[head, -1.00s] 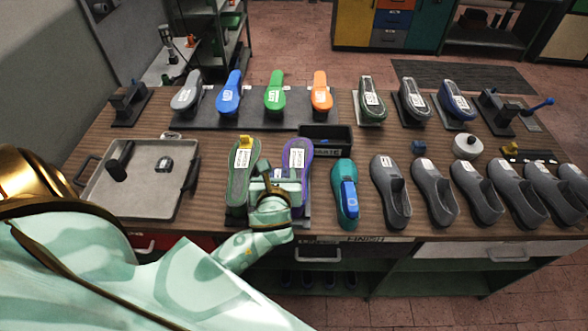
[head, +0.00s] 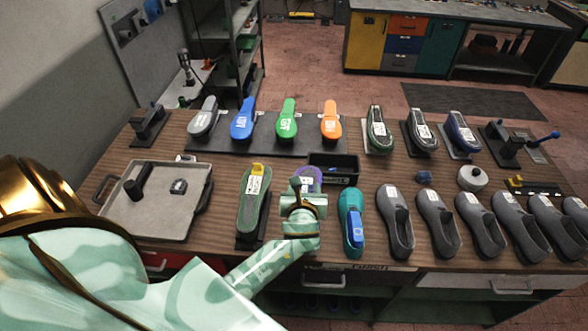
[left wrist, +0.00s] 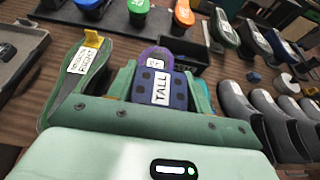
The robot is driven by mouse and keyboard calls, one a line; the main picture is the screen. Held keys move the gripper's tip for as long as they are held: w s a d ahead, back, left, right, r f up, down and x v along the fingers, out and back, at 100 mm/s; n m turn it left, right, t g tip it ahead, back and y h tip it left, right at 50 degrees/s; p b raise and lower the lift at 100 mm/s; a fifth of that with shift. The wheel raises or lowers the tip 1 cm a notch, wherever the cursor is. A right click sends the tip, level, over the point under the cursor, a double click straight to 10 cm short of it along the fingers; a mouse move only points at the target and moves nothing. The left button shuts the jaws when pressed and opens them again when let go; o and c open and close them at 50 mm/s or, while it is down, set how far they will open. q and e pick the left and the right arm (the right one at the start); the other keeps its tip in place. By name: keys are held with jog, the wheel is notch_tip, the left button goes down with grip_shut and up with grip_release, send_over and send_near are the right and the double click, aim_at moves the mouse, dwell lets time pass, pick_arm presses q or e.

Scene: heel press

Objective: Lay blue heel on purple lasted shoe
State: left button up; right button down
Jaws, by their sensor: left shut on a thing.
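The purple lasted shoe (head: 308,174) stands at the front middle of the bench, sole up, partly hidden behind my left gripper (head: 303,188). Its purple end (left wrist: 157,56) also shows in the left wrist view. In the left wrist view, my left gripper (left wrist: 158,92) is shut on the dark blue heel (left wrist: 178,92), which has a white TALL label. The heel is over the near end of the purple shoe; I cannot tell whether they touch. In the head view the heel is hidden by the gripper. My right gripper is not in view.
A green lasted shoe (head: 252,205) with a yellow block stands just left. A teal shoe (head: 348,205) with a blue piece stands just right. A black bin (head: 345,168) lies behind. A grey tray (head: 150,222) is at the left, and several grey shoes (head: 395,222) line the right front.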

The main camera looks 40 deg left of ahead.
pick_arm(q)
jog(key=shift+d+f, duration=0.15)
jog(key=shift+f, duration=0.3)
jog(key=shift+f+b, duration=0.9)
jog(key=shift+b, duration=0.3)
notch_tip(320, 180, down, 2)
jog(key=b, duration=0.2)
jog(key=shift+f+b, duration=0.1)
jog(key=shift+b, duration=0.25)
jog(key=shift+f+b, duration=1.45)
jog(key=shift+f, duration=0.75)
jog(key=shift+f+b, duration=0.35)
jog(key=shift+f, duration=0.25)
jog(key=o, duration=1.2)
jog(key=p+v, duration=0.1)
jog(key=v, duration=1.5)
jog(key=shift+s, duration=0.25)
